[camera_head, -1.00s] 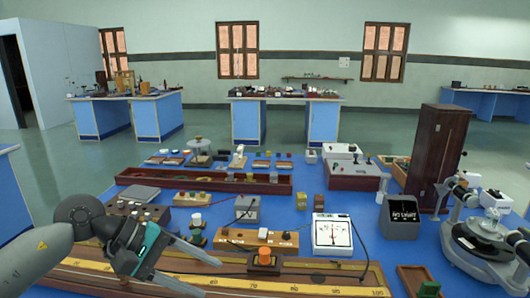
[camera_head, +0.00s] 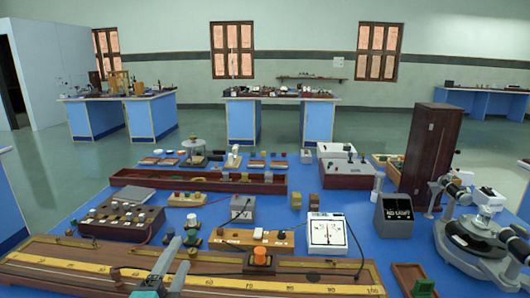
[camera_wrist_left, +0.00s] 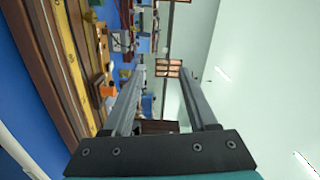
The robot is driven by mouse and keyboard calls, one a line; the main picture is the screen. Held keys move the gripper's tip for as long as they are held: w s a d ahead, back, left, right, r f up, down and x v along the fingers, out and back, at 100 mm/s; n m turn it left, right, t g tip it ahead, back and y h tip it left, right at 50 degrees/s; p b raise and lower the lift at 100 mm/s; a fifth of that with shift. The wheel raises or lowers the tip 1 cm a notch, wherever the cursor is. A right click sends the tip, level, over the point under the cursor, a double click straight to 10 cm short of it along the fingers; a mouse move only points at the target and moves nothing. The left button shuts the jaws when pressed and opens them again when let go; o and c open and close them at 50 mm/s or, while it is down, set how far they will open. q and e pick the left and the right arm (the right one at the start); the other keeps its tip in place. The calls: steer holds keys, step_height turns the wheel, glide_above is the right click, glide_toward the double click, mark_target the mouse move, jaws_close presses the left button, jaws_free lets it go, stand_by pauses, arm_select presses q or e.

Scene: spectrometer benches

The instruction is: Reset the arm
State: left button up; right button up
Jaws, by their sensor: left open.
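My left gripper (camera_head: 178,254) is low in the head view, left of centre, over the front of the blue bench. Only its teal body and two grey fingers show. In the left wrist view the gripper (camera_wrist_left: 165,78) has its two long fingers spread apart with nothing between them. The fingers point across the room, past the bench toward the far wall. My right gripper is in neither view.
A long wooden board with a yellow scale (camera_head: 215,277) lies along the front edge. An orange-topped block (camera_head: 260,261), a white meter (camera_head: 326,234) and a spectrometer (camera_head: 475,240) stand on the bench. A brown cabinet (camera_head: 430,150) stands at right.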

arm_select(q)
steer(key=s+a+f+n+g+y, duration=0.25)
steer(key=s+f+n+g, duration=0.55)
steer(key=f, duration=0.5)
steer(key=s+d+f+n+g+h, duration=0.1)
steer(key=s+f+n+g, duration=0.25)
steer(key=s, duration=0.45)
steer(key=s+d+f+n+g+h, duration=0.1)
steer(key=s+d+f+n+g, duration=0.2)
steer(key=s, duration=0.6)
step_height(320, 180, down, 24)
steer(key=s+a+g, duration=0.1)
steer(key=a, duration=0.1)
steer(key=s+a+f+g, duration=0.1)
steer(key=s+a+f, duration=0.1)
steer(key=s+f, duration=1.1)
steer(key=shift+s+a, duration=0.15)
steer(key=shift+s, duration=1)
steer(key=shift+r+y, duration=0.1)
steer(key=shift+y, duration=0.15)
